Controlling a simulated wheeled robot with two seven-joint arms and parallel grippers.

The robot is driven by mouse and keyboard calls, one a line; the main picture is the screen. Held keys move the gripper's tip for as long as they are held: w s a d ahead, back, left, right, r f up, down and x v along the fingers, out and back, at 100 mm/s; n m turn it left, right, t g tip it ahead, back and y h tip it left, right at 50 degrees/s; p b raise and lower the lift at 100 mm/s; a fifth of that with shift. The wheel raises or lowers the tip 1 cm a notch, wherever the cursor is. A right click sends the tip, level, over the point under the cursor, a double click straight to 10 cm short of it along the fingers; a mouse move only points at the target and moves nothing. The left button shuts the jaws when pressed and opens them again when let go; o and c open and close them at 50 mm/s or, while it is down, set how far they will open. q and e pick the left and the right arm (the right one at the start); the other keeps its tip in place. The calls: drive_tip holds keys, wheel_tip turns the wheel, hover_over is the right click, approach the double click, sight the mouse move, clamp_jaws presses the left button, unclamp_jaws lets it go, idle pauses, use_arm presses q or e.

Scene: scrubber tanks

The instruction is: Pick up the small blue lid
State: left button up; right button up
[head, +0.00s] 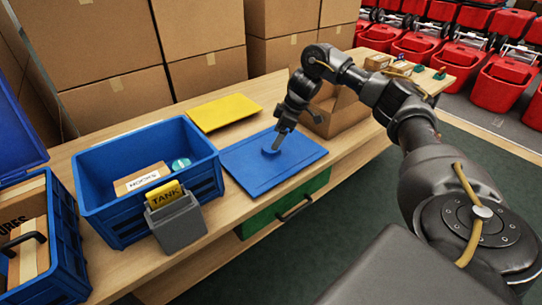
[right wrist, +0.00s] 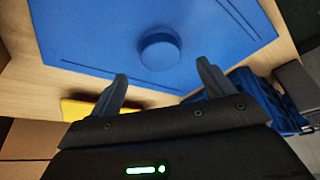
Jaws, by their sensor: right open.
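The small blue lid (head: 269,151) looks like a short round disc on the flat blue board (head: 245,173) on the wooden table. It also shows in the right wrist view (right wrist: 159,48), on the bare middle of the board (right wrist: 90,30). My right gripper (head: 278,143) points down close above the lid in the head view. In the right wrist view my right gripper (right wrist: 162,72) has its fingers apart, with the lid just beyond the fingertips and nothing between them. Whether a finger touches the lid I cannot tell. My left gripper is not in view.
A blue crate (head: 105,215) with a box and a teal round item stands left of the board. A grey holder (head: 178,222) with a yellow TANK card hangs at its front. A yellow panel (head: 223,112) lies behind, and an open cardboard box (head: 338,112) stands right.

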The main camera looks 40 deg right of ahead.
sight(271, 152)
drive_tip(key=b+x, duration=0.1)
drive_tip(key=x, duration=0.3)
drive_tip(key=shift+s+f, duration=0.1)
drive_tip(key=shift+f, duration=0.1)
drive_tip(key=shift+a+f, duration=0.15)
drive_tip(key=shift+f, duration=0.25)
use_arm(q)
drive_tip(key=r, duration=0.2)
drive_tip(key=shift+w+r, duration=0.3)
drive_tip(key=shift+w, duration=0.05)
use_arm(e)
drive_tip(key=c, duration=1.2)
